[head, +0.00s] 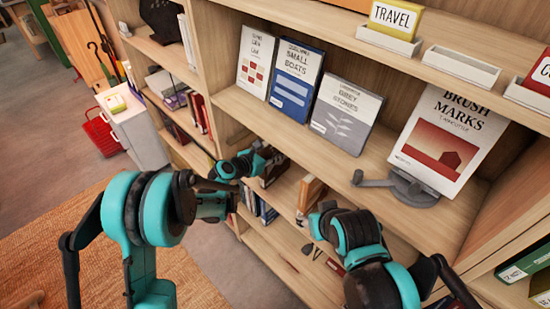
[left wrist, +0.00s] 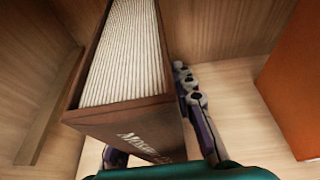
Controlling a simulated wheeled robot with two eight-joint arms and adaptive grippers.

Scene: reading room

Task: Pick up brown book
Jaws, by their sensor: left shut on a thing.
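The brown book (left wrist: 125,125) stands upright in the left wrist view, with its pale page edges upward and part of a title on its spine. My left gripper (left wrist: 158,125) is shut on it, with one finger along its right side and the other partly hidden by the spine. In the head view my left gripper (head: 262,160) reaches into the lower shelf, and a dark part of the book (head: 273,174) shows beside it. My right arm is at the lower right; its fingers cannot be made out.
An orange-brown block or book (head: 311,194) stands to the right on the same shelf. The shelf above holds display books, including Small Boats (head: 295,72) and Brush Marks (head: 450,135) on a grey stand (head: 405,186). A red basket (head: 103,135) sits on the floor at left.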

